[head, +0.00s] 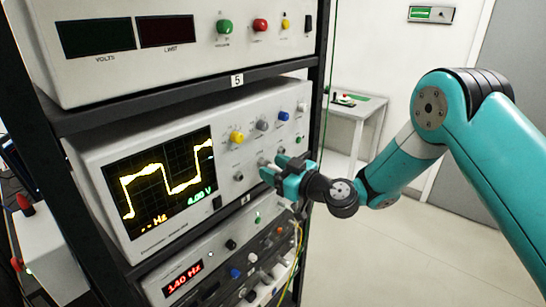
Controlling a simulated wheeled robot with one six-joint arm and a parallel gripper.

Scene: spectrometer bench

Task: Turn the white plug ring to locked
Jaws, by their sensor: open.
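My gripper (273,168), teal with dark tips, is open in front of the lower right part of the oscilloscope (170,230) panel, near its row of sockets. Nothing shows between its fingers. I cannot tell whether the tips touch the panel. Below it, a lower unit (215,252) with a red "140 Hz" display carries several knobs and pale cylindrical parts (283,270) at its right side. The white plug ring may be among these, but they are too small to tell which it is or how it is turned. My gripper is above and apart from them.
Yellow and green cables (298,240) hang at the lower unit's right side. A black rack post (322,60) and shelf edge (190,100) frame the instruments. A power supply (185,40) sits above. A small table (355,110) stands behind; the floor at right is clear.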

